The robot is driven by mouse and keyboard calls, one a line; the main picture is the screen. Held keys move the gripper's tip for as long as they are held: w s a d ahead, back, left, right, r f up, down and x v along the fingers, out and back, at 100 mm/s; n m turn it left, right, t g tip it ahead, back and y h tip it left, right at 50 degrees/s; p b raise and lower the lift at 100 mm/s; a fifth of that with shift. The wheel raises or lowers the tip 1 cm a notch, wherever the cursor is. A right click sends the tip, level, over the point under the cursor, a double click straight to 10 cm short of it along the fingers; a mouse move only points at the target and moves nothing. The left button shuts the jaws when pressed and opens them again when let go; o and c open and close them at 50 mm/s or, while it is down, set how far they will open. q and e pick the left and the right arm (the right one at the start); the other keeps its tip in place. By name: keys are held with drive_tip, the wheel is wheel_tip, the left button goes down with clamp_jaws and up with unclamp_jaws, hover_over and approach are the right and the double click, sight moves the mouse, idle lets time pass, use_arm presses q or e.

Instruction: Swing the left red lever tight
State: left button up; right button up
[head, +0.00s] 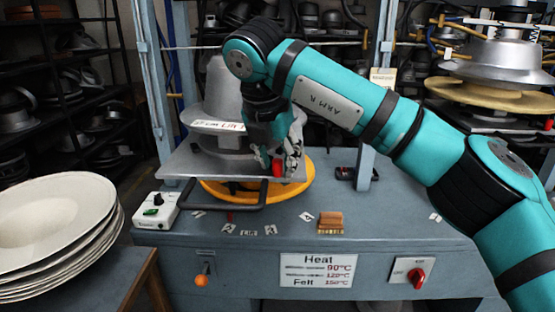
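My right gripper (278,163) points down at the right side of the press, just above the front edge of the grey metal plate. A small red piece (277,169), which looks like a lever's end, shows between its fingertips. The fingers and wrist cover the rest of this piece, so I cannot tell whether they grip it or are only around it. The grey hat press (222,85) stands on the plate (190,164), above a yellow ring (299,188). A black bar handle (230,204) sticks out in front. My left gripper is not in view.
A blue-grey bench (385,215) carries a white control box (157,211), an orange-brown block (330,221) and small paper labels. Stacked white hats (55,225) stand at the left. Blue posts flank the press.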

drive_tip(key=shift+o, duration=0.2)
drive_tip(key=shift+r, duration=0.1)
drive_tip(key=v, duration=1.1)
drive_tip(key=shift+r, duration=0.4)
drive_tip(key=shift+s+a, duration=0.1)
drive_tip(key=shift+s, duration=0.05)
